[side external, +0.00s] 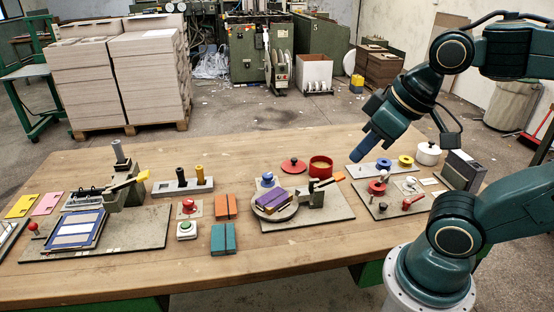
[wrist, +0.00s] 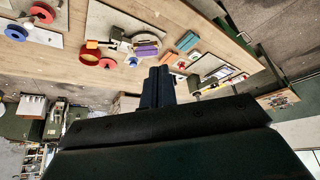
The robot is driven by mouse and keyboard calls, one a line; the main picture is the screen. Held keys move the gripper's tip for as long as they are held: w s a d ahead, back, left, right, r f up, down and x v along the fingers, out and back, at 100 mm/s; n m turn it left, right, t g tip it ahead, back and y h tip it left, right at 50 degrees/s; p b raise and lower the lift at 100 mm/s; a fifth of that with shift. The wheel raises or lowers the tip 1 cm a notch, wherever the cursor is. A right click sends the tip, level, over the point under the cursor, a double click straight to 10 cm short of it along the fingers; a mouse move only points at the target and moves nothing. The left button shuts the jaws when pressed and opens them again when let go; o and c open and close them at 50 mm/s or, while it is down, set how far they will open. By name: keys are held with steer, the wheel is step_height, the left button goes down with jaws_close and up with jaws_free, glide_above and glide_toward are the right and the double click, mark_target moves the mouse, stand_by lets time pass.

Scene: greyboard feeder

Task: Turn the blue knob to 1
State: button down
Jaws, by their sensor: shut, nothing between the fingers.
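A red lid (side external: 294,166) and a red pot (side external: 320,167) stand behind the knob's board. A lever with an orange handle (side external: 327,181) rises on that board. To the right lie a blue ring (side external: 383,163), a yellow ring (side external: 405,161) and a white pot (side external: 428,153).

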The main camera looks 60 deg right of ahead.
steer(key=c, duration=1.5)
jaws_free()
steer(key=shift+w, duration=0.1)
steer(key=o, duration=0.4)
steer(key=shift+w+r, duration=0.15)
steer(key=shift+w, duration=0.05)
steer(key=shift+w+d+r+m, duration=0.1)
steer(key=shift+w+r+m, duration=0.05)
steer(key=shift+w+m, duration=0.15)
steer(key=w+d+m+g, duration=0.25)
steer(key=w+m, duration=0.25)
steer(key=w, duration=0.4)
steer(key=w+d+m+g, duration=0.1)
steer(key=w+d+m, duration=0.3)
steer(key=w, duration=0.6)
steer(key=w+d+f+m, duration=0.2)
steer(key=w+d+f, duration=0.1)
steer(key=w+f, duration=0.1)
steer(key=w+d+f+m+g, duration=0.1)
steer(key=w+d+f+m, duration=0.2)
steer(key=w+f, duration=0.1)
steer(key=w+d+f+m+g, duration=0.1)
steer(key=w+d+f+m, duration=0.1)
steer(key=w+d+f, duration=0.2)
steer(key=shift+w+f+m, duration=0.25)
steer(key=shift+f+m, duration=0.05)
steer(key=shift+f, duration=0.6)
